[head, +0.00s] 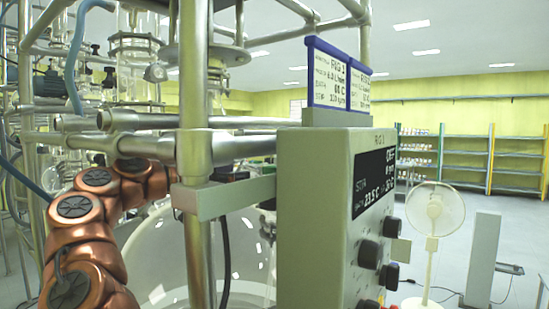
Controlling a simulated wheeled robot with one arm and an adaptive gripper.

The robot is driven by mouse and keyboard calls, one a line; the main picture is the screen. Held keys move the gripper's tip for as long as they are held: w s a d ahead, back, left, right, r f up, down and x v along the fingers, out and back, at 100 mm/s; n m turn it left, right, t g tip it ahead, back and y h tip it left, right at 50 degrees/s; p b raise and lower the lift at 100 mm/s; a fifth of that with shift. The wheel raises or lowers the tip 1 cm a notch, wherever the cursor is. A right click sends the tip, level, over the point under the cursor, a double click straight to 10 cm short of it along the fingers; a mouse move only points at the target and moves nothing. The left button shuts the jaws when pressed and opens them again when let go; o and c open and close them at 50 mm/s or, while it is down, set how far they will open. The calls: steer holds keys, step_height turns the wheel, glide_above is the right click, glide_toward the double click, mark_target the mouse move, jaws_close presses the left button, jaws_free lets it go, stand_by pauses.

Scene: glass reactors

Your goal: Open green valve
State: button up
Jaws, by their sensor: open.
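I cannot make out a green valve in the head view. My copper-coloured arm rises at the left and bends right, behind the upright metal post (194,100). A dark part that looks like my gripper (240,172) shows just right of the post, above the light grey bracket. The post, the bracket and the control box hide most of it. My gripper is open; its fingertips are not clear, and I cannot tell whether they touch anything. A large round glass vessel (160,255) stands below and behind the post.
The grey control box (310,220) with display and black knobs stands close, right of the post, with blue-framed signs (328,78) on top. Metal pipes and glassware crowd the left. A white fan (435,210) and shelves (465,160) stand farther right, with open floor between.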

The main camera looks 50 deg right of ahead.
mark_target(264, 170)
steer(key=shift+g, duration=0.6)
steer(key=shift+s+p+x, duration=0.15)
steer(key=shift+p+x, duration=0.25)
steer(key=shift+x, duration=1.8)
steer(key=shift+s+p+x, duration=0.2)
steer(key=shift+p+x, duration=0.15)
steer(key=shift+x, duration=1.9)
steer(key=shift+a+r, duration=0.15)
steer(key=c, duration=1.2)
